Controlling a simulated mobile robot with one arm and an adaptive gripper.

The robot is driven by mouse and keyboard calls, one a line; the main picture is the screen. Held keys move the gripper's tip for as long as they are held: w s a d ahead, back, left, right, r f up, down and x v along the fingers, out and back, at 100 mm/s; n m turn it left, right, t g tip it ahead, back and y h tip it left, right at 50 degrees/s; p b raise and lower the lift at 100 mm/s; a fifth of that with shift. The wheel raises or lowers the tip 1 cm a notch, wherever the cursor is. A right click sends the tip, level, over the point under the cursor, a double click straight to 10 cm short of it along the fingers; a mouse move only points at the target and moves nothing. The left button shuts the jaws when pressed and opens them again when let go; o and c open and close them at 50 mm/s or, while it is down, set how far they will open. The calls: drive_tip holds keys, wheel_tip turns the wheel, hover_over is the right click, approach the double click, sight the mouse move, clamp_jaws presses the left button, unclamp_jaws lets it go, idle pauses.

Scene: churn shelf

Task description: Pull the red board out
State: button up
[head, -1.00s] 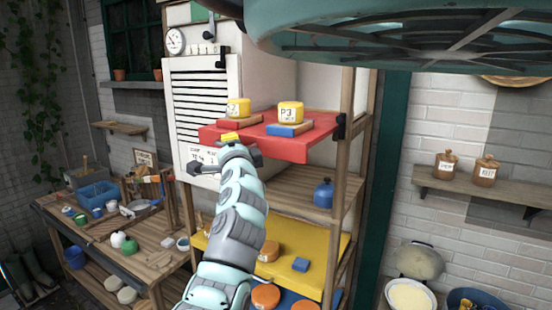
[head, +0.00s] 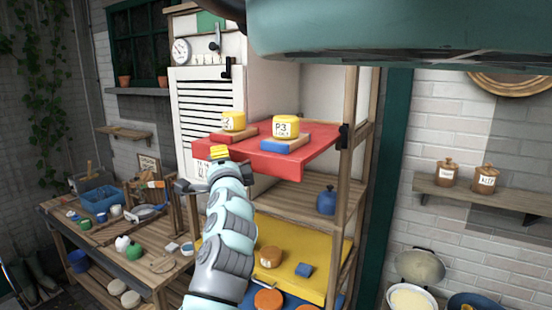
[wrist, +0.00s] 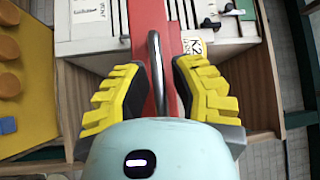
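The red board (head: 312,152) is a shelf in a wooden rack and juts out past the rack's front. A yellow pot marked P3 (head: 285,126) stands on a blue block (head: 285,144) on it, with another yellow pot (head: 233,121) on a brown block (head: 233,135) to the left. My gripper (head: 218,155) is at the board's front edge. In the wrist view my gripper (wrist: 157,90) has its yellow-padded fingers apart, one on each side of a metal bar handle (wrist: 155,62) on the red board. Gaps show between handle and pads.
A yellow board (head: 325,278) with an orange-brown round item (head: 270,257) and a blue block (head: 304,270) lies lower in the rack. A blue jar (head: 326,201) stands on the wooden shelf between. A workbench (head: 160,262) stands left; a louvred white panel (head: 205,105) is behind.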

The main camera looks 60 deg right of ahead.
drive_tip(key=shift+o, duration=1.4)
drive_tip(key=shift+s, duration=0.1)
drive_tip(key=shift+s, duration=0.15)
drive_tip(key=v, duration=1.1)
drive_tip(key=shift+s+a, duration=0.25)
drive_tip(key=shift+s, duration=0.1)
drive_tip(key=shift+w, duration=0.1)
